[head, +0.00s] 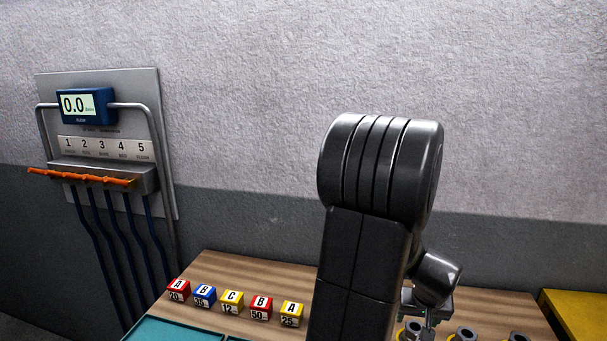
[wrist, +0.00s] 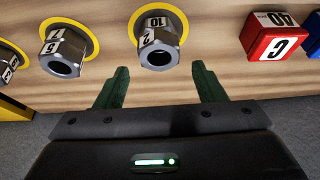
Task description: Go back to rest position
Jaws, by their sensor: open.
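My gripper (wrist: 160,88) is open in the wrist view, with its two dark green fingers spread apart and nothing between them. A hex nut piece marked 10 and 2 (wrist: 158,50) stands on a yellow ring on the wooden table (wrist: 215,40), just beyond the fingertips and apart from them. In the head view my black arm rises in front of the table at centre right. The fingertips are mostly hidden in the head view.
More hex pieces (wrist: 62,52) stand on yellow rings to the left. A red block marked C (wrist: 275,42) is at right. In the head view, several lettered blocks (head: 232,300) line the wooden table near a teal mat (head: 172,331). A panel with a display (head: 87,104) hangs on the wall.

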